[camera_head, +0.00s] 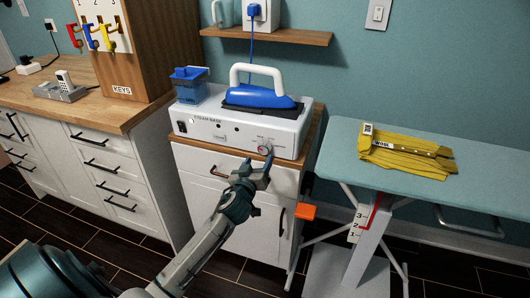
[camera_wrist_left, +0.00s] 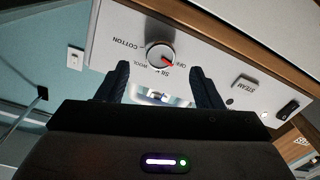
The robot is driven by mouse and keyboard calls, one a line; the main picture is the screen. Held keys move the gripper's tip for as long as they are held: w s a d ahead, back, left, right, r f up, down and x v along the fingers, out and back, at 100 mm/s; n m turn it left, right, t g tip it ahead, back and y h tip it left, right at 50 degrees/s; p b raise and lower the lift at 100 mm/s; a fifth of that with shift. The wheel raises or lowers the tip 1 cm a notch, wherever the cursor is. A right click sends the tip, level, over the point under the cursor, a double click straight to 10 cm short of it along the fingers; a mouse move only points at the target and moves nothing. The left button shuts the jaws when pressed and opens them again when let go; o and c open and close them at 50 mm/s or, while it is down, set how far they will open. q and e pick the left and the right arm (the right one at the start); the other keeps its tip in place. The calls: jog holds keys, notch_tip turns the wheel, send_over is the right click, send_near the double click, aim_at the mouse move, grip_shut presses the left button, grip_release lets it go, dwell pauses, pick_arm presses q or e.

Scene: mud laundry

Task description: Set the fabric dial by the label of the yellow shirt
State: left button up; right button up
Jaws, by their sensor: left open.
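The fabric dial (camera_head: 264,149) is a small round knob on the front of the white steam base (camera_head: 215,125). In the left wrist view the dial (camera_wrist_left: 159,55) has a red pointer directed toward the lower right, near OFF. My left gripper (camera_head: 256,171) is open and empty, just in front of and below the dial. In the wrist view its fingertips (camera_wrist_left: 159,70) lie either side of the dial; I see no grip on it. The yellow shirt (camera_head: 420,159) lies on the ironing board, with a label (camera_head: 382,146) that appears to read WOOL.
A blue iron (camera_head: 262,96) with a white handle rests on the steam base, beside a blue tank (camera_head: 190,84). The teal ironing board (camera_head: 348,146) stands to the right. An orange piece (camera_head: 305,211) sticks out beside the cabinet. A shelf (camera_head: 290,36) hangs above.

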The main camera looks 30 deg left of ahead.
aim_at(263, 151)
pick_arm(q)
jog(key=shift+p+x, duration=0.4)
jog(key=shift+x, duration=2.35)
pick_arm(e)
jog(key=shift+s+d+f, duration=0.1)
jog(key=shift+s+f, duration=0.4)
jog(key=shift+f, duration=0.2)
jog(key=shift+s+d+f, duration=0.1)
jog(key=shift+s+f, duration=0.4)
jog(key=shift+f, duration=0.2)
pick_arm(q)
jog(key=c, duration=1)
jog(key=shift+o, duration=0.2)
